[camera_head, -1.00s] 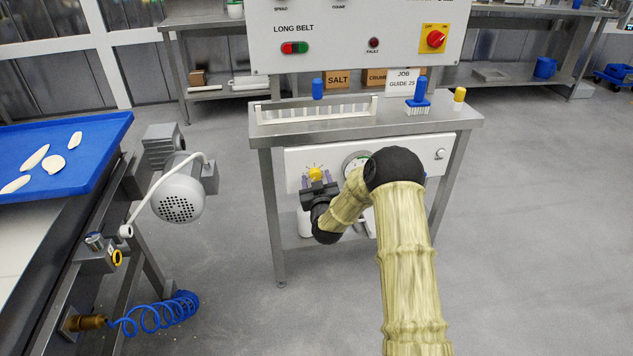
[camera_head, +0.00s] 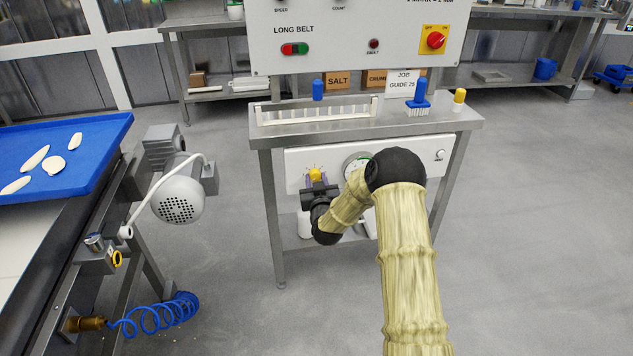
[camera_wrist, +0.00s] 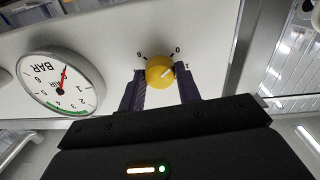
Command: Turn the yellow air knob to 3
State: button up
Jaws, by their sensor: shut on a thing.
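The yellow air knob (camera_head: 315,174) is on the white panel under the steel bench. In the wrist view the knob (camera_wrist: 158,71) has a white pointer line that points right, towards the mark 1. A 0 shows above right of it and another numeral above left. My gripper (camera_head: 317,180) is at the panel, its two dark fingers on either side of the knob. In the wrist view my gripper (camera_wrist: 160,80) is shut on the knob, whose face shows between the fingertips.
A round BAR gauge (camera_wrist: 60,83) with a red needle and green band is left of the knob in the wrist view. A white rack (camera_head: 318,110) and blue brush (camera_head: 418,104) stand on the bench (camera_head: 390,123) above.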

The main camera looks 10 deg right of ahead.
jog(key=m, duration=0.7)
jog(key=shift+d+m, duration=0.1)
jog(key=shift+m, duration=0.2)
jog(key=m, duration=0.3)
jog(key=shift+g, duration=0.3)
jog(key=m, duration=0.3)
jog(key=shift+m+y, duration=0.3)
jog(key=shift+m, duration=0.1)
jog(key=m, duration=0.5)
jog(key=shift+d+y, duration=0.15)
jog(key=shift+y, duration=0.25)
jog(key=m, duration=0.5)
jog(key=shift+b, duration=0.35)
jog(key=o, duration=1)
